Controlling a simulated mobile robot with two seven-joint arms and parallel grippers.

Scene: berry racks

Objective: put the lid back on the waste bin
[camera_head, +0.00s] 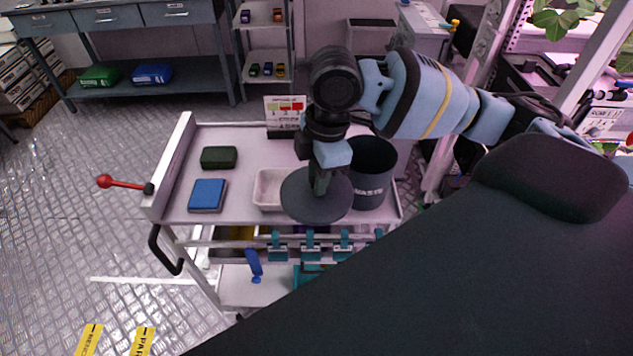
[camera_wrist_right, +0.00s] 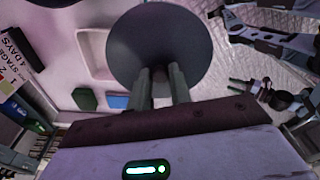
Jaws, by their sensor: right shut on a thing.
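The waste bin (camera_head: 372,178) is a dark cylinder marked "WASTE" that stands on the cart's top at the right, its open mouth showing. The lid (camera_head: 305,208) is a dark grey disc to the left of the bin and nearer the front. My right gripper (camera_head: 321,190) points down and is shut on the lid at its middle. In the right wrist view the lid (camera_wrist_right: 160,35) fills the space beyond my right gripper's fingers (camera_wrist_right: 161,85). The lid hides part of the white tray. My left gripper is not in view.
The white cart top (camera_head: 240,140) holds a white tray (camera_head: 268,190), a blue box (camera_head: 208,195), a dark green box (camera_head: 219,157) and a sign (camera_head: 284,112). A red-knobbed lever (camera_head: 106,181) sticks out at the cart's left. Teal clips (camera_head: 310,245) line the front rail.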

